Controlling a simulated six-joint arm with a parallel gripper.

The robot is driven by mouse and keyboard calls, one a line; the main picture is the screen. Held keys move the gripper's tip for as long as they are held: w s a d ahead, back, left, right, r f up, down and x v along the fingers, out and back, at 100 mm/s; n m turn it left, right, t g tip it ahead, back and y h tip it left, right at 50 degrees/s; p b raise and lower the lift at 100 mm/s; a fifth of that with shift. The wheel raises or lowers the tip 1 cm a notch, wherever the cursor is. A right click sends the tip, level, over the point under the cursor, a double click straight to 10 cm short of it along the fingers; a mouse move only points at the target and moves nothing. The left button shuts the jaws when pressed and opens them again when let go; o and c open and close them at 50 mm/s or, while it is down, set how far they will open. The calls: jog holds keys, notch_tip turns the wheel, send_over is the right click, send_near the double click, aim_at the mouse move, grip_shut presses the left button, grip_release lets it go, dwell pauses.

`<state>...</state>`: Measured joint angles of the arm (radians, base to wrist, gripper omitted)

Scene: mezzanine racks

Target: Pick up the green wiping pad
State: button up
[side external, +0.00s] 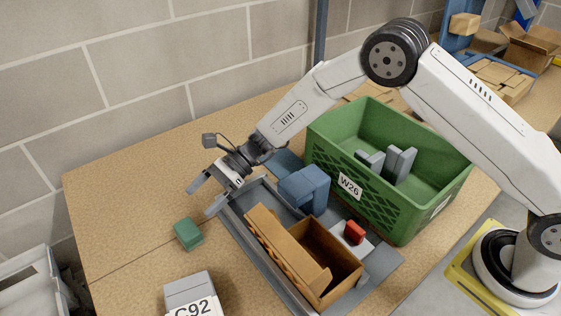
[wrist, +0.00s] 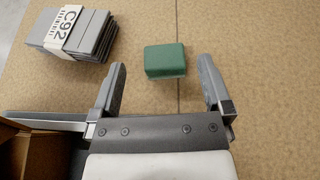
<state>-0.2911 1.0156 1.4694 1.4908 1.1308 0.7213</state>
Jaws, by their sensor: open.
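The green wiping pad (side external: 188,234) is a small block lying alone on the tan tabletop, left of the grey tray in the side view. In the wrist view the pad (wrist: 165,61) lies ahead of my gripper, between the lines of its two fingers and a little beyond their tips. My gripper (side external: 200,197) is open and empty, above the table at the tray's far left corner, apart from the pad. Both fingers of my gripper (wrist: 160,74) show in the wrist view with bare tabletop between them.
A grey stack labelled C92 (side external: 190,290) lies near the pad. The grey tray (side external: 253,240) holds a brown open box (side external: 335,250) and a blue block (side external: 304,188). A green crate W26 (side external: 375,202) stands behind. Table around the pad is clear.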

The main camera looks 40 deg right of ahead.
aim_at(181, 231)
notch_tip(181, 231, down, 4)
jog(key=shift+r, duration=0.25)
jog(key=shift+x, duration=1.3)
jog(key=shift+x, duration=2.6)
jog(key=c, duration=1)
